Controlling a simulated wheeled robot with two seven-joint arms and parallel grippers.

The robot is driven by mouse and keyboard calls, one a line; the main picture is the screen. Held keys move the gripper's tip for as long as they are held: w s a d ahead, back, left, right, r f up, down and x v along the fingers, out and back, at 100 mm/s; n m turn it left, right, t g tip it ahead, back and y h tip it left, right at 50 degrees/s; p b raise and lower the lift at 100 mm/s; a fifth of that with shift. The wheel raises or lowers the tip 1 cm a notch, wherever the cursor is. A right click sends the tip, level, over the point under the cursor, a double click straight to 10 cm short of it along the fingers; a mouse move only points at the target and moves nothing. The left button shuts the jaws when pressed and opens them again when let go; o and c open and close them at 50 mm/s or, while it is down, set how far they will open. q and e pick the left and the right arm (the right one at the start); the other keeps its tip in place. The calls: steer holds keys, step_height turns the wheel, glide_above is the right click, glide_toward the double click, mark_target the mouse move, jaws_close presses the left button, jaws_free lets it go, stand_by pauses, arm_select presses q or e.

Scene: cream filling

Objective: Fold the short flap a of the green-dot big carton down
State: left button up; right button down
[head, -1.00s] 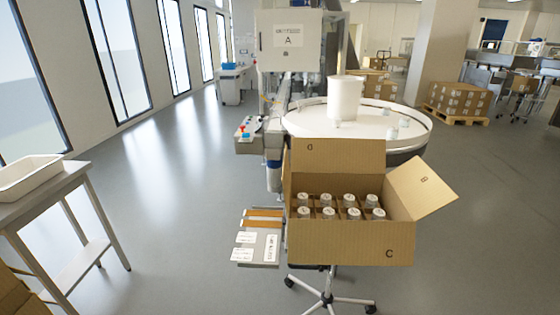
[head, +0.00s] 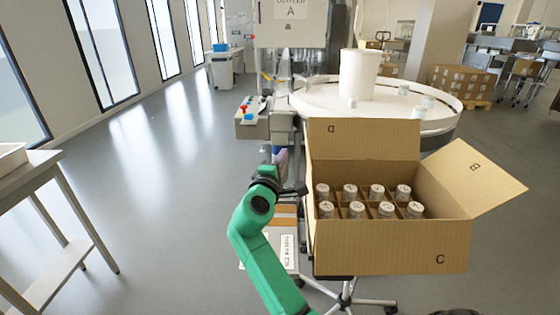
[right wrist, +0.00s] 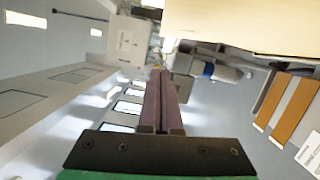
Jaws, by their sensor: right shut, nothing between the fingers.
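The big carton (head: 390,247) stands open at right in the head view with several capped bottles (head: 356,209) in its divided cells. Its back panel marked D (head: 365,139) stands up, its flap B (head: 480,172) leans out to the right, and the front face carries a C. Flap a cannot be made out on the left side. A green dot is not visible. My right gripper (head: 292,190) is shut and empty beside the carton's left edge. In the right wrist view its closed fingers (right wrist: 159,78) point past a pale cardboard panel (right wrist: 240,25). My left gripper is not in view.
A round white table (head: 300,102) with a white tub (head: 359,75) stands behind the carton. A small side plate with orange strips (head: 284,209) lies below my right gripper. A grey table (head: 40,175) is at far left. Open floor lies between.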

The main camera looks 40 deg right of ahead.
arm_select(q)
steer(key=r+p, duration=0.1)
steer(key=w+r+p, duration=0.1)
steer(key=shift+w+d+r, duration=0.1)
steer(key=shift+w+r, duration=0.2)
arm_select(e)
steer(key=w+d, duration=0.1)
steer(key=d, duration=0.6)
steer(key=shift+w+r, duration=0.1)
